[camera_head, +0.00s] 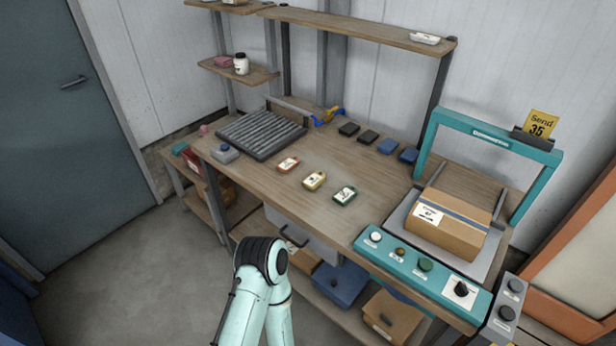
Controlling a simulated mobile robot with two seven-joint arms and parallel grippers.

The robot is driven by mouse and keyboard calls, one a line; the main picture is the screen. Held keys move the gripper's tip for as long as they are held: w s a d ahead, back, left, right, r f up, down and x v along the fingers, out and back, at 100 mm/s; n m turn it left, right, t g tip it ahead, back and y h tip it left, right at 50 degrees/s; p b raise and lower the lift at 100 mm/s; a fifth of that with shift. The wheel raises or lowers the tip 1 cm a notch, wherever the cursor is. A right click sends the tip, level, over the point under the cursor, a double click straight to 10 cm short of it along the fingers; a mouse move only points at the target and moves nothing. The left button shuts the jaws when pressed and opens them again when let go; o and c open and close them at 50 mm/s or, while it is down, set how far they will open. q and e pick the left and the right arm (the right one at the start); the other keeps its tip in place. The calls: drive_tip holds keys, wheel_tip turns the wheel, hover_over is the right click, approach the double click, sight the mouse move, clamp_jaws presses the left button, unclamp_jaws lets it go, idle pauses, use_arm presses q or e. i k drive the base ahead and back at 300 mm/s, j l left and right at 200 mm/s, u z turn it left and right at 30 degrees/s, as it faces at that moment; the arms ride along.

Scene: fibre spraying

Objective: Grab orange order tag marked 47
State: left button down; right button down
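Three small tag-like cards lie in a slanting row on the wooden workbench (240,178). The left one is an orange-red tag (288,165), the middle one a yellow tag (314,181), and the right one a green tag (345,195). Their markings are too small to read, so I cannot tell which bears 47. One pale teal arm of mine with a black joint reaches in at the bottom centre, in front of the bench. Neither gripper shows in this view.
A cardboard box (447,224) sits inside a teal frame machine (428,142) at right, behind a button panel (416,270). A yellow sign (541,124) reads "Send 35". A roller rack (262,133) stands back left. Blue and black blocks line the back. The bench around the tags is clear.

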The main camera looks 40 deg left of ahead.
sight(291, 163)
drive_tip(key=u, duration=1.4)
drive_tip(key=i+j, duration=0.1)
drive_tip(key=j, duration=0.15)
drive_tip(key=i+j+z, duration=0.15)
drive_tip(key=j, duration=0.15)
drive_tip(key=i+j, duration=0.1)
drive_tip(key=j, duration=0.2)
